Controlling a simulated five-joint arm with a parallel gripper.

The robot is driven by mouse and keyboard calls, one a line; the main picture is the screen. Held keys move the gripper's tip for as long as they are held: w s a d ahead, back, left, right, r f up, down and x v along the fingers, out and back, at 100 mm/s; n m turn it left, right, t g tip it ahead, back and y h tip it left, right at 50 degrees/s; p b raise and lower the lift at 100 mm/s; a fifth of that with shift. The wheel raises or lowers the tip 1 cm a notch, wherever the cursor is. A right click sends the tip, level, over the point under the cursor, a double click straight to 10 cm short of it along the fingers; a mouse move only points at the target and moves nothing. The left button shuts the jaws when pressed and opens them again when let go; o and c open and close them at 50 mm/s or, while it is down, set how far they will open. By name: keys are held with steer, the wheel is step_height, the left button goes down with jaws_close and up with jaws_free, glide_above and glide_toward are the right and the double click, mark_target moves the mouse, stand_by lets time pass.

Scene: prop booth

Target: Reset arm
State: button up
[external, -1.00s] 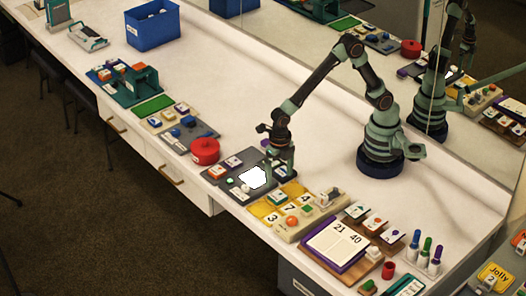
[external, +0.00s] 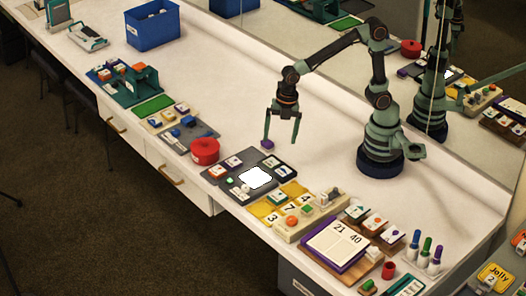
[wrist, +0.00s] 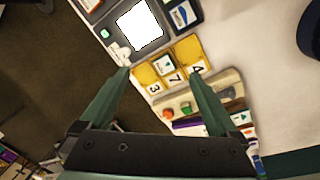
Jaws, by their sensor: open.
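My gripper (external: 282,144) hangs above the counter, just behind the dark grey board (external: 230,191). Its two green fingers are spread apart with nothing between them. In the wrist view my gripper (wrist: 157,73) is also open and empty, with the yellow number tiles (wrist: 150,74) below and between the fingers. A small purple block (external: 267,145) shows by the left fingertip in the external view; it appears to sit on the counter. The board bears a bright white square (external: 256,178) and several small tiles.
A red round tin (external: 205,151) stands left of the board. A beige panel with buttons (external: 312,214) and a calendar pad (external: 337,240) lie to the right. A blue bin (external: 152,30) stands at the back left. The middle of the counter (external: 215,95) is clear.

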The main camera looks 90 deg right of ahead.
steer(key=s+d+r+m+t, duration=0.2)
steer(key=s+d+r+m, duration=0.1)
steer(key=d+m, duration=0.4)
steer(key=s+d+r+m+t, duration=0.2)
steer(key=d+m, duration=0.6)
steer(key=m, duration=0.4)
steer(key=shift+s+r+m+h, duration=0.3)
steer(key=shift+s+r, duration=0.2)
steer(key=shift+s, duration=0.3)
